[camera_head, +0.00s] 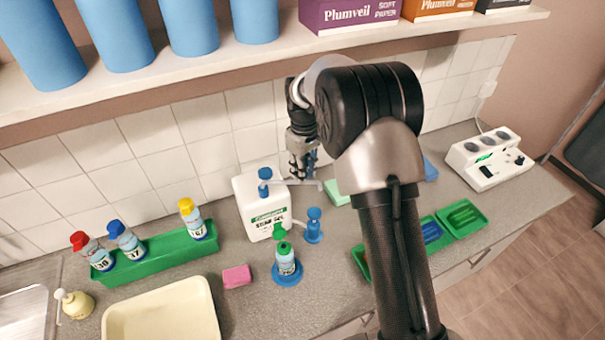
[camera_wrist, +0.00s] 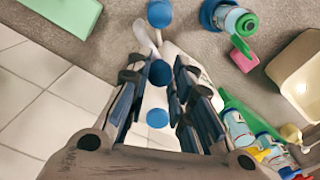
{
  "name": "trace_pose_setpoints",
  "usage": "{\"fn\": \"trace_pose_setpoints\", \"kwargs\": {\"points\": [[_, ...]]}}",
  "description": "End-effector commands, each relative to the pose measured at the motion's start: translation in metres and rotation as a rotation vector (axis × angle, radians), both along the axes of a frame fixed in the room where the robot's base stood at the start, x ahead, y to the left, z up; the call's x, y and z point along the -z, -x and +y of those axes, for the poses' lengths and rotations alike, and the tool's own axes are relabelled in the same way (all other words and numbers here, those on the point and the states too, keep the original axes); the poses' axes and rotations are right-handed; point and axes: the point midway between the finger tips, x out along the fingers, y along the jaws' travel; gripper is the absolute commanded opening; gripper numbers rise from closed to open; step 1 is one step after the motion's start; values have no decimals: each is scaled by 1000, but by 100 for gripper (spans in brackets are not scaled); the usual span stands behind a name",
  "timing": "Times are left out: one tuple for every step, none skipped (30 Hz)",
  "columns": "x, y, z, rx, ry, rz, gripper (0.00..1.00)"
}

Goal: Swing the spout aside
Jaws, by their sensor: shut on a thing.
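A white jug (camera_head: 262,207) with a green label stands on the counter near the tiled wall. It has a blue knob (camera_head: 264,174) on top. A pale spout (camera_head: 305,183) reaches right from the jug's top to below my gripper (camera_head: 302,165). In the wrist view my gripper (camera_wrist: 163,100) has its fingers on either side of the spout, shut on it. Blue round parts (camera_wrist: 160,73) and the white jug (camera_wrist: 184,61) show between and beyond the fingers. The fingers hide the exact contact.
A green rack (camera_head: 160,256) of bottles is left, with a pink sponge (camera_head: 237,276) nearby. A shelf (camera_head: 250,60) overhangs. A power strip (camera_head: 487,158) is far right.

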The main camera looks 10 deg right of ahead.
Motion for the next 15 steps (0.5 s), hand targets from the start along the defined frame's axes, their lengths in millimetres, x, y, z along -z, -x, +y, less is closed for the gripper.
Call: {"fn": "trace_pose_setpoints", "kwargs": {"points": [[0, -2, 0, -15, 0, 0, 0], [0, -3, -1, -23, 0, 0, 0], [0, -4, -1, -34, 0, 0, 0], [-1, -5, -1, -40, 0, -1, 0], [-1, -6, -1, -45, 0, -1, 0], [-1, -7, -1, -51, 0, -1, 0], [-1, -7, -1, -55, 0, -1, 0], [-1, -8, -1, -58, 0, -1, 0], [-1, -8, -1, -61, 0, -1, 0], [-1, -8, -1, -63, 0, -1, 0], [-1, -8, -1, -64, 0, -1, 0], [-1, -8, -1, -65, 0, -3, 0], [-1, -9, -1, -66, 0, -3, 0], [-1, -9, -1, -66, 0, -3, 0], [-1, -9, -1, -66, 0, -3, 0]]}}
